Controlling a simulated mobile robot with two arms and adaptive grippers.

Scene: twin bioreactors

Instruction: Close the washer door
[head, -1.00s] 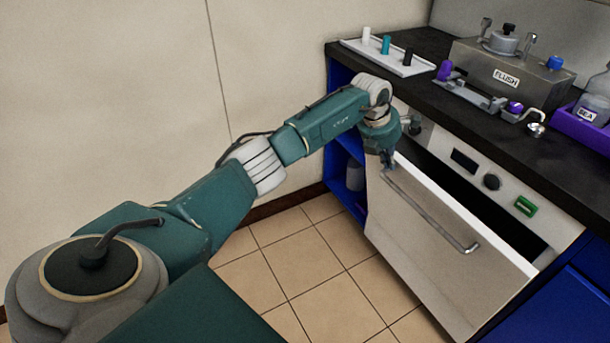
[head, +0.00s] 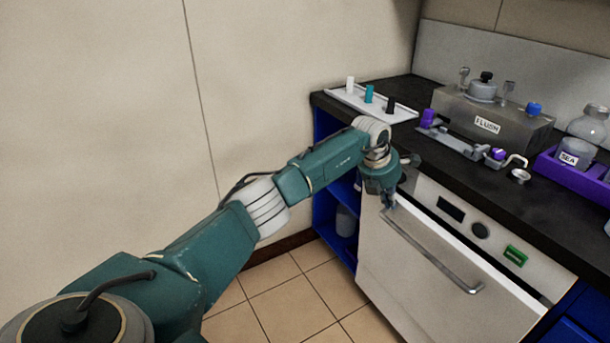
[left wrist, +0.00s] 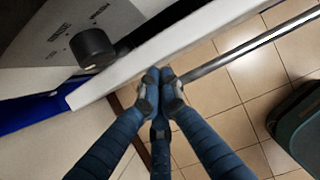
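The washer door (head: 395,275) is a pale front panel with a metal bar handle (head: 432,255). It leans slightly out from the washer (head: 425,192), with a narrow dark gap along its top edge, wider toward the right. My left gripper (head: 388,200) is at the door's upper left corner, by the handle's left end. In the left wrist view the fingertips (left wrist: 162,84) are together with nothing seen between them, against or very near the white door edge (left wrist: 120,80). Exact contact is unclear. The handle (left wrist: 250,45) shows to the right there. My right gripper is out of view.
The black counter (head: 545,212) above the washer holds a white tray (head: 345,96) with small bottles, a steel FLUSH unit (head: 495,118) and a purple rack (head: 570,175). A blue open shelf (head: 325,190) stands left of the door. The tiled floor (head: 280,300) in front is clear.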

